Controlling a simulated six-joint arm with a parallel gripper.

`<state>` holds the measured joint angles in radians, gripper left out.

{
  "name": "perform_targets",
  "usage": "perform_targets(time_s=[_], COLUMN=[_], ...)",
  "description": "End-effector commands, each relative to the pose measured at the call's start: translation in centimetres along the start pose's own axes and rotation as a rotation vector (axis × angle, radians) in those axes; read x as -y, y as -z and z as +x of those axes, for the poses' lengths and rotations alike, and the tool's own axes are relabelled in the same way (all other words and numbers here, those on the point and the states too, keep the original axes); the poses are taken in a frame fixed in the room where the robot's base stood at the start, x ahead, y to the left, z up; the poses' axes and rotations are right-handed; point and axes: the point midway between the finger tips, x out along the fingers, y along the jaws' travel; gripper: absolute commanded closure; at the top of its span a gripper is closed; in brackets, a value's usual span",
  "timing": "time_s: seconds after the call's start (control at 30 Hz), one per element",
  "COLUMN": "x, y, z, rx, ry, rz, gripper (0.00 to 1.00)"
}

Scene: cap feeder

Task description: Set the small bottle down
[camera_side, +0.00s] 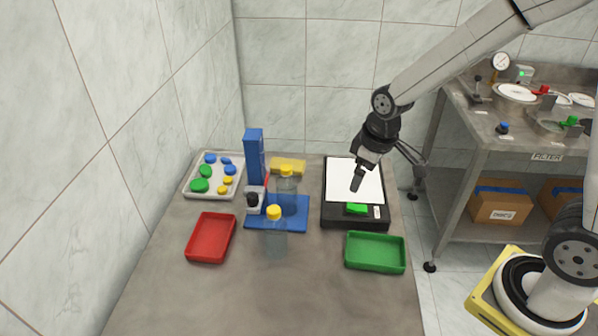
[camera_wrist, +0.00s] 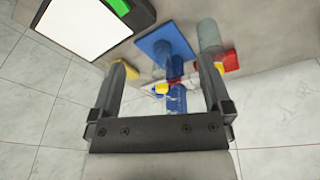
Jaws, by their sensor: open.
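Two clear grey bottles with yellow caps show in the side view. The front bottle (camera_side: 275,240) stands upright on the table at the front edge of the blue stand. The rear bottle (camera_side: 287,185) is upright at the stand's blue base; its exact footing is hard to tell. I cannot tell for sure which is the small one. My gripper (camera_side: 357,181) is over the white plate of the black scale, to the right of both bottles and apart from them. In the wrist view my gripper (camera_wrist: 163,75) is open, with nothing held between its fingers.
The blue stand (camera_side: 254,155) rises behind the bottles. The black scale (camera_side: 345,222) has a green display. A red tray (camera_side: 191,250) is at left, a green tray (camera_side: 375,268) at front right. A grey tray (camera_side: 216,193) holds several coloured caps. The front table is clear.

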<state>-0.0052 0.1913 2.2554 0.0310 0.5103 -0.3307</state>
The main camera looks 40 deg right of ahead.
Motion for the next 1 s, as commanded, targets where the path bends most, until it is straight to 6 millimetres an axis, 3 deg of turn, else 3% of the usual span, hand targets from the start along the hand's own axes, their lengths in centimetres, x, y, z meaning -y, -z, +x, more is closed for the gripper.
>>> perform_targets(time_s=[0.03, 0.2, 0.37, 1.0], x=[0.4, 1.4, 1.9, 2.1], y=[-1.5, -5.4, -7.5, -8.0], z=[-0.2, -0.3, -0.3, -0.2], rx=[-0.008, -0.030, -0.042, -0.044], ry=[-0.006, -0.018, -0.023, -0.023], rz=[0.051, 0.206, 0.288, 0.309], gripper=[0.00, 0.00, 0.00, 0.00])
